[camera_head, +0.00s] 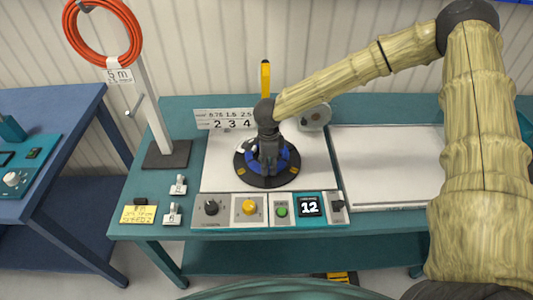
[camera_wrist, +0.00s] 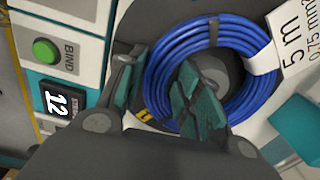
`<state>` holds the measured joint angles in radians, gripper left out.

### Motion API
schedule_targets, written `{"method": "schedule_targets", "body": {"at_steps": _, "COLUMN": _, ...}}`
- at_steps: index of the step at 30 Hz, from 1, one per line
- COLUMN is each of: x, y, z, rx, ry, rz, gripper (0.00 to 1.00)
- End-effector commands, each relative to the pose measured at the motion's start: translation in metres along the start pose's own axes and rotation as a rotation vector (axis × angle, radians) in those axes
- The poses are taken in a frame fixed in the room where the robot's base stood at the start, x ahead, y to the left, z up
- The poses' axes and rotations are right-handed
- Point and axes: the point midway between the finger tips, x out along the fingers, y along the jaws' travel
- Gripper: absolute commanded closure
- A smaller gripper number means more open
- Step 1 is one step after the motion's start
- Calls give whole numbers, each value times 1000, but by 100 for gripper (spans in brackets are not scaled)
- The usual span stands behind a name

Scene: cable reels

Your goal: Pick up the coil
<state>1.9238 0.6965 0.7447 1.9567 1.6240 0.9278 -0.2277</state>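The blue coil (camera_wrist: 240,35) lies flat on the dark round plate of the winding machine (camera_head: 265,205). A white tag (camera_wrist: 293,35) reading 5 m, 0.75 mm² is attached to it. In the head view the coil (camera_head: 290,160) is partly hidden by my gripper (camera_head: 267,168), which points down over it. In the wrist view the fingers of my gripper (camera_wrist: 163,75) are apart, one on the outer side of the coil's band and one inside its ring. The band lies between them. Whether the fingers touch it is unclear.
An orange-red coil (camera_head: 137,45) with a 5 m tag hangs on a post (camera_head: 150,110) at left. The machine front has knobs, a green button (camera_head: 282,211) and a display (camera_head: 310,206) reading 12. A pale tray (camera_head: 385,195) lies at right. A blue table (camera_head: 60,105) stands left.

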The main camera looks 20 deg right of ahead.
Motion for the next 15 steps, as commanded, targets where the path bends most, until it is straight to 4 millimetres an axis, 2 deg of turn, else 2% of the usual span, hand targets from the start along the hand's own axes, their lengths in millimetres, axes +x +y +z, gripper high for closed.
{"method": "schedule_targets", "body": {"at_steps": 4, "x": 7, "y": 0, "z": 0, "rx": 1, "ry": 0, "rz": 0, "gripper": 65}}
{"method": "schedule_targets", "body": {"at_steps": 12, "x": 8, "y": 0, "z": 0, "rx": 0, "ry": 0, "rz": 0, "gripper": 65}}
{"method": "schedule_targets", "body": {"at_steps": 15, "x": 8, "y": 0, "z": 0, "rx": 0, "ry": 0, "rz": 0, "gripper": 84}}
